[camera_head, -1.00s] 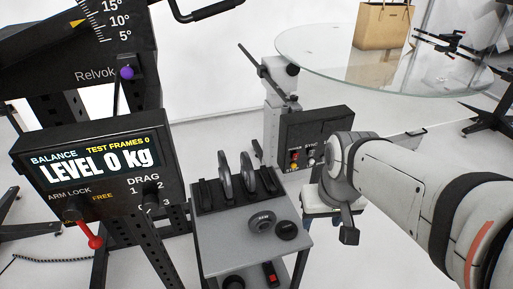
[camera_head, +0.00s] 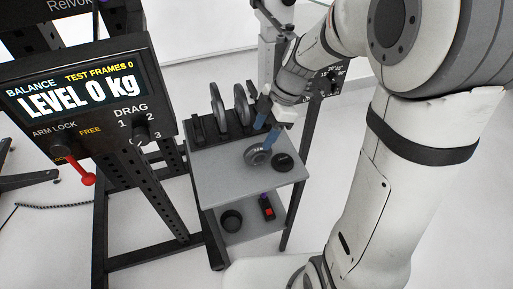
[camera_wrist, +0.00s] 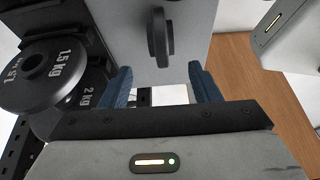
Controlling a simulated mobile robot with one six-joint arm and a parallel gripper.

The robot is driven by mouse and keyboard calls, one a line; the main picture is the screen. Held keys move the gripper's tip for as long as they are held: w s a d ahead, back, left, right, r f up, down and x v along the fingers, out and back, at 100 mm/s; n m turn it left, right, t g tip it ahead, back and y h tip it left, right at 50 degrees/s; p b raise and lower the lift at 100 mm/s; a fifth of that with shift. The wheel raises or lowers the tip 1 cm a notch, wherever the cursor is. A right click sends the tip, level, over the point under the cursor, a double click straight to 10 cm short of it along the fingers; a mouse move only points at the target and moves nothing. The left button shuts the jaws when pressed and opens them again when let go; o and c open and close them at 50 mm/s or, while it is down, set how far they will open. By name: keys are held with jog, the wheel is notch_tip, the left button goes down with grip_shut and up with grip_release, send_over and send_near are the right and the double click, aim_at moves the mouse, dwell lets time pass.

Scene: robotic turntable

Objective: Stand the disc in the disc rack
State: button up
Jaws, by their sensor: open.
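A loose grey disc (camera_head: 257,155) with a raised hub is on the grey cart top, in front of the rack. The disc rack (camera_head: 198,133), black and slotted, is at the back of the cart top, with two grey discs standing in it (camera_head: 217,108) (camera_head: 241,105). In the wrist view, racked discs marked 1.5 kg and 2 kg (camera_wrist: 45,72) show at left. My gripper (camera_head: 263,134) is open with its blue fingers just above and behind the loose disc. In the wrist view a dark disc (camera_wrist: 160,38) appears centred just beyond the fingertips (camera_wrist: 160,72).
A small black round piece (camera_head: 283,161) sits right of the loose disc. The lower shelf (camera_head: 249,228) holds a black round item (camera_head: 231,220) and a black-and-red item (camera_head: 267,207). A balance display (camera_head: 85,92) on a black frame stands close at left.

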aim_at(259, 144)
jog(key=b+x, duration=0.1)
jog(key=x, duration=0.6)
jog(key=shift+s+f, duration=0.15)
jog(key=shift+f, duration=0.3)
grip_shut()
